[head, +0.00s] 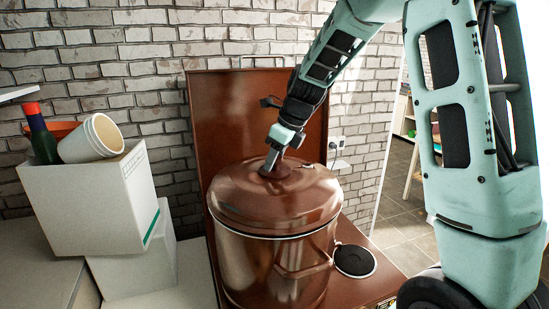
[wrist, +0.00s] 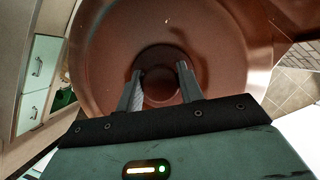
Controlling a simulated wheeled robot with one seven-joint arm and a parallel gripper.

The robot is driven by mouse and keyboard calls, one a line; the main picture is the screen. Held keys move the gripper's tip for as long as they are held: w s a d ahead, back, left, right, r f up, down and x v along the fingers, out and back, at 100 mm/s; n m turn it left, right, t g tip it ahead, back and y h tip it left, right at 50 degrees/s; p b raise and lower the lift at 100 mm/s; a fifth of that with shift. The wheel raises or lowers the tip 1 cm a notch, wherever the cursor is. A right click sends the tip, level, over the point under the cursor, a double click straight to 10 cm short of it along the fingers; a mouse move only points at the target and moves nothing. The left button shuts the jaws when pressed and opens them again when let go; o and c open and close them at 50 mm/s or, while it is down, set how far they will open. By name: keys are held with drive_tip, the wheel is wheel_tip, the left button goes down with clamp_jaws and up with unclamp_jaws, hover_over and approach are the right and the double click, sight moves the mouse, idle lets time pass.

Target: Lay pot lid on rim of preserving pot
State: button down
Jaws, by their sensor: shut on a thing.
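The preserving pot (head: 275,265) is a large reddish-brown metal pot standing upright on the brown stove top. The pot lid (head: 245,200), the same colour and domed, sits over the pot's mouth and looks about level; a light line runs along its edge, and I cannot tell whether it bears fully on the rim. My gripper (head: 269,168) is above the lid, shut on its knob. In the wrist view the lid (wrist: 105,60) fills the middle, and the two fingers of my gripper (wrist: 160,80) stand on either side of the round knob (wrist: 160,88). The pot's rim is hidden under the lid.
A round black hotplate (head: 355,260) lies right of the pot. A brown upright panel (head: 215,110) stands close behind. At left, stacked white boxes (head: 85,205) carry tilted cups (head: 92,138) and a dark bottle (head: 42,140) with a red cap. Open floor (head: 405,220) shows at right.

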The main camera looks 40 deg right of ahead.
drive_tip(key=shift+f, duration=0.4)
drive_tip(key=c, duration=0.9)
unclamp_jaws()
drive_tip(key=shift+o, duration=0.3)
